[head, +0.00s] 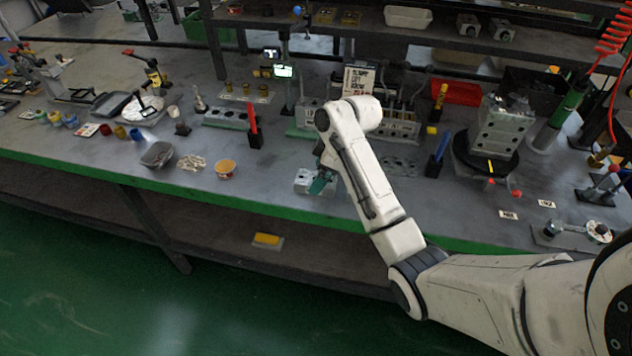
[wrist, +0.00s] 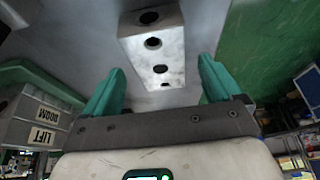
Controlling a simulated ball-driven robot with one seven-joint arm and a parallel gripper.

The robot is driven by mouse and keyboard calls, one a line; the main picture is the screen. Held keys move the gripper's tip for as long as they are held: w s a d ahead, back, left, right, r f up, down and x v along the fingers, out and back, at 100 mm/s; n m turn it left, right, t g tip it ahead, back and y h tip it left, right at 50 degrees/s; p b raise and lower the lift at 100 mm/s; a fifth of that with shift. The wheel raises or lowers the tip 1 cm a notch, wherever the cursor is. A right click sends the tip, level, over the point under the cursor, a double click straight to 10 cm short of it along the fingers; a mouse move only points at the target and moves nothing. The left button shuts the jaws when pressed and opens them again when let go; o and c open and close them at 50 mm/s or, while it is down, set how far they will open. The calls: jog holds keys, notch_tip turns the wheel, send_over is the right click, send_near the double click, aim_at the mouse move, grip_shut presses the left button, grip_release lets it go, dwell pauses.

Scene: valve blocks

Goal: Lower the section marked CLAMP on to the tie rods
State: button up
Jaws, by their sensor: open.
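A pale metal valve section (head: 303,181) with round holes lies near the front edge of the bench; in the wrist view this section (wrist: 150,50) sits ahead of and between my fingertips. No CLAMP mark is readable on it. My gripper (head: 324,180) is at its right side in the head view, partly hidden behind my arm. In the wrist view my gripper (wrist: 162,72) has its teal fingers spread, with gaps to the section. Upright rods stand over a holed block (head: 398,128) behind my arm; they look like the tie rods.
A blue-handled tool (head: 437,155) and a tall block on a black turntable (head: 487,158) stand to the right.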

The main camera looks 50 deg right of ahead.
jog(key=shift+x, duration=1.45)
jog(key=shift+r, duration=0.1)
jog(key=c, duration=1.4)
